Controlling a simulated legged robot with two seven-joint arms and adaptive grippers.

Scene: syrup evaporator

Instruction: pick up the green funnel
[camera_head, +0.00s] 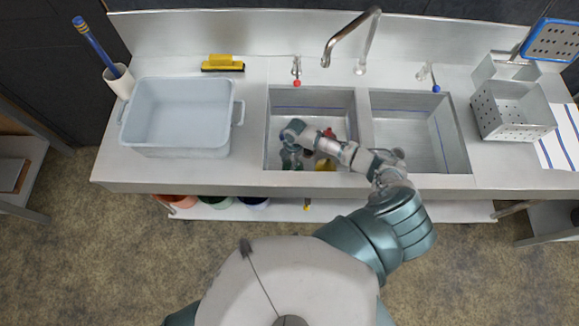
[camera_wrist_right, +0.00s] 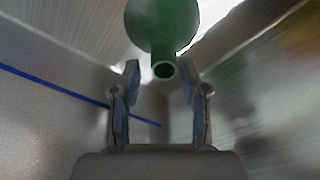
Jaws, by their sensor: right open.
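The green funnel (camera_wrist_right: 163,25) shows in the right wrist view, with its spout end pointing toward my gripper; its upper part is cut off by the picture's top edge. My right gripper (camera_wrist_right: 160,85) is open, with one finger on each side below the spout and nothing visible between the fingertips. In the head view my right arm reaches into the left sink basin (camera_head: 311,96), and the right gripper (camera_head: 291,158) is low inside it. The funnel is hard to make out there, partly hidden by the gripper. My left gripper is not in view.
A red item (camera_head: 329,133) and a yellow item (camera_head: 325,165) are in the same basin, close to my arm. The basin walls stand close around the gripper. A grey tub (camera_head: 181,149) stands left; the right basin (camera_head: 420,133) looks empty. A faucet (camera_head: 345,40) rises behind.

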